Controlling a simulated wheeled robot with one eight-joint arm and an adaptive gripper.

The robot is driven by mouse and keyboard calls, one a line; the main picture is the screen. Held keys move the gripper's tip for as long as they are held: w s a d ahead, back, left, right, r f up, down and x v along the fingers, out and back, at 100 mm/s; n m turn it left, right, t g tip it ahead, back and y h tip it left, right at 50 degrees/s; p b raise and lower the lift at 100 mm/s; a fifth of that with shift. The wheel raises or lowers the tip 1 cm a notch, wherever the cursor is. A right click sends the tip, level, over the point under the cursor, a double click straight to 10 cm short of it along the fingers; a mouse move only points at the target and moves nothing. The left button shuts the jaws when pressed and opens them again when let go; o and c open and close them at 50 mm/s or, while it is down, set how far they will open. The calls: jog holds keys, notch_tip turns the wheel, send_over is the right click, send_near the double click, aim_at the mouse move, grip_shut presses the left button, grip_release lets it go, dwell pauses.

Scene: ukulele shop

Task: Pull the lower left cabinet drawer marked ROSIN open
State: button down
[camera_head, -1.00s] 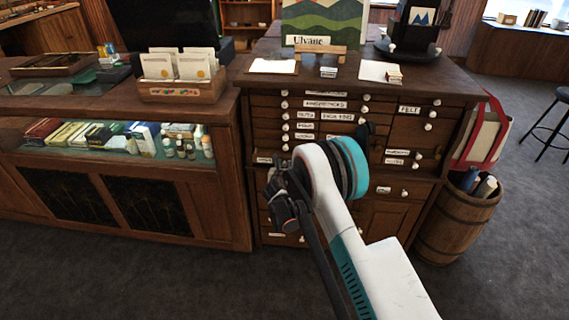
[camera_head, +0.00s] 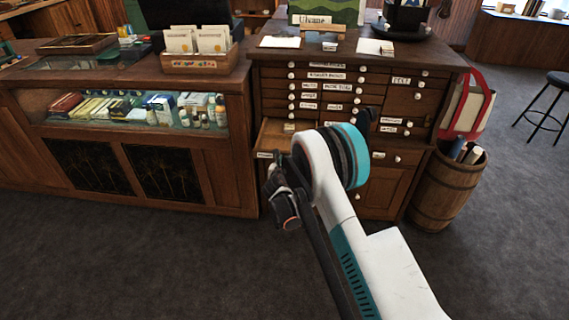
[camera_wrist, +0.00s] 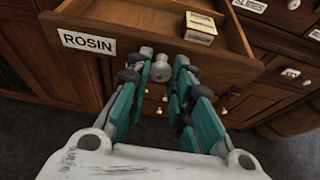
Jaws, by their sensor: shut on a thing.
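The ROSIN drawer (camera_wrist: 120,57) is pulled partly out, with its white ROSIN label (camera_wrist: 88,41) on the front. It also shows in the head view (camera_head: 270,136), sticking out at the cabinet's left side. My gripper (camera_wrist: 163,62) is at the drawer front, shut on its pale round knob (camera_wrist: 160,69). A small box with a cream and red label (camera_wrist: 201,27) lies inside the drawer; it also shows in the head view (camera_head: 289,128).
The cabinet (camera_head: 440,72) has several other shut, labelled drawers. A glass-fronted counter (camera_head: 225,152) adjoins on the left. The carpet (camera_head: 130,265) in front is clear.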

jog(key=shift+s, duration=0.2)
jog(key=c, duration=1.4)
grip_release()
jog(key=v, duration=1.2)
